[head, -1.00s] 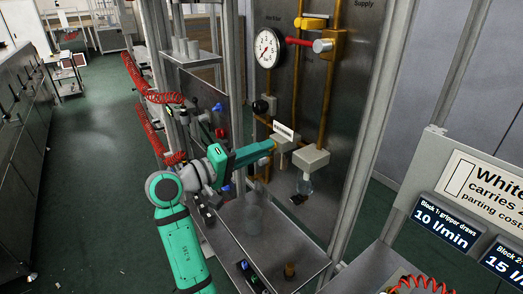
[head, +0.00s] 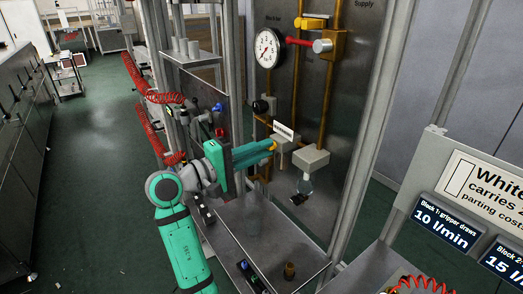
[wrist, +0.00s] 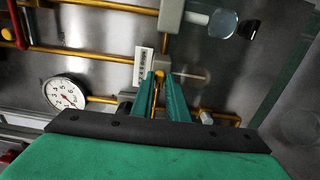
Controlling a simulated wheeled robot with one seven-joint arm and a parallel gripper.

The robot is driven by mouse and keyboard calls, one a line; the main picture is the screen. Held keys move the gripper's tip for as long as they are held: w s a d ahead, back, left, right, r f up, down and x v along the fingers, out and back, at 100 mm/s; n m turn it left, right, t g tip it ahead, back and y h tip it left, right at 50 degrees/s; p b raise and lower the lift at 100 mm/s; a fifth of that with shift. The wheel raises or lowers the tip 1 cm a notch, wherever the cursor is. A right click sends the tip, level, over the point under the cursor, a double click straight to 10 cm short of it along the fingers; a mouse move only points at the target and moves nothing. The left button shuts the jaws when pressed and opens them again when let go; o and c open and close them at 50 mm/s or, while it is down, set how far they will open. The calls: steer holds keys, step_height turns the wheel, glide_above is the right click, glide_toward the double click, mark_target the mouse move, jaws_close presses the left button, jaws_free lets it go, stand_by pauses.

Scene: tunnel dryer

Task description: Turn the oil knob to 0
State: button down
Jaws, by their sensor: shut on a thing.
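My gripper (head: 272,147) reaches to the metal panel and is shut on a small yellow oil knob on the side of a grey block (head: 284,142) on the brass pipe. In the wrist view the knob (wrist: 160,73) shows between the two green fingertips (wrist: 160,80). The fingers hide most of it, and I cannot read its setting.
A pressure gauge (head: 267,48) and a red lever (head: 299,42) sit higher on the panel. A second grey block (head: 311,160) with a clear bowl hangs to the right. A black knob (head: 264,106) is to the upper left. A metal shelf (head: 262,225) lies below.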

steer(key=c, duration=1.7)
jaws_free()
steer(key=shift+c, duration=0.2)
steer(key=v, duration=1.1)
steer(key=shift+w, duration=0.1)
